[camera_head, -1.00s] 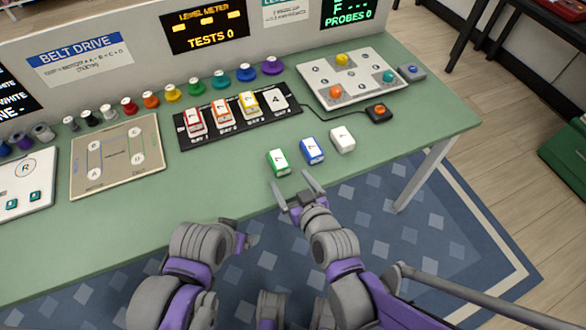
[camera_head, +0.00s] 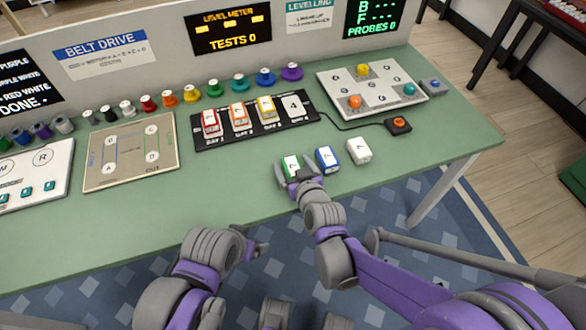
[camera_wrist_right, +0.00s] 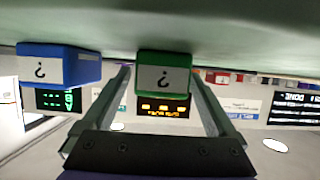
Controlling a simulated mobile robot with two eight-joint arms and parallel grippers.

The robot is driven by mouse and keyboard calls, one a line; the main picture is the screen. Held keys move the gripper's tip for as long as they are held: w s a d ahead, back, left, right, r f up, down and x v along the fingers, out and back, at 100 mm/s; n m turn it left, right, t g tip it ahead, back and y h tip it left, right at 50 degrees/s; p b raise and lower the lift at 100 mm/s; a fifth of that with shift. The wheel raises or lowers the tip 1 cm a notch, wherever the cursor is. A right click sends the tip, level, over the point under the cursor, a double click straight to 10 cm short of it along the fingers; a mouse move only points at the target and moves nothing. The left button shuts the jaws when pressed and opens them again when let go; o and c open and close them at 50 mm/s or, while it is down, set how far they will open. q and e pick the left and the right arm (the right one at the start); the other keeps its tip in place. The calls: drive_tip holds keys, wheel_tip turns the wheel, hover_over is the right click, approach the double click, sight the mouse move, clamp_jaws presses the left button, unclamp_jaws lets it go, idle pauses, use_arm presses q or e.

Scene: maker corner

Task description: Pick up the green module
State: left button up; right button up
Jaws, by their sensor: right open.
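The green module (camera_head: 290,162) is a small block with a white label, standing on the green table near its front edge. My right gripper (camera_head: 293,171) is open, with a finger on either side of the green module's near end. In the right wrist view, upside down, the green module (camera_wrist_right: 163,60) shows between the two spread finger tips, with a gap to the fingers. My left gripper (camera_head: 258,248) hangs in front of the table edge; I cannot tell its jaw state.
A blue module (camera_head: 327,158) stands close to the right of the green one, and a white module (camera_head: 359,151) beyond it. A black rack (camera_head: 217,140) with several modules lies behind. The table (camera_head: 230,185) is bare to the left.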

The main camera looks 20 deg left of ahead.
clamp_jaws()
wheel_tip(320, 180, up, 10)
drive_tip(key=p, duration=0.3)
use_arm(q)
wheel_tip(320, 180, up, 15)
drive_tip(key=w+p, duration=0.2)
drive_tip(key=p, duration=0.9)
use_arm(e)
drive_tip(key=w+d+m+t+h, duration=0.1)
drive_tip(key=w+d+m+h, duration=0.2)
drive_tip(key=d, duration=1.3)
drive_tip(key=w+d+m+t+h, duration=0.15)
drive_tip(key=d+m+h, duration=0.25)
drive_tip(key=d, duration=1.1)
drive_tip(key=n+g+y+b, duration=0.3)
drive_tip(key=n+y+b, duration=0.4)
drive_tip(key=b, duration=0.4)
hover_over(292, 164)
drive_tip(key=d, duration=0.1)
drive_tip(key=shift+w+f+t, duration=0.15)
drive_tip(key=shift+f+t, duration=0.05)
drive_tip(key=shift+t, duration=0.05)
use_arm(q)
wheel_tip(292, 164, down, 12)
drive_tip(key=s, duration=0.2)
use_arm(e)
drive_tip(key=shift+s+a+r, duration=0.2)
drive_tip(key=shift+a+r, duration=0.05)
drive_tip(key=shift+a, duration=0.2)
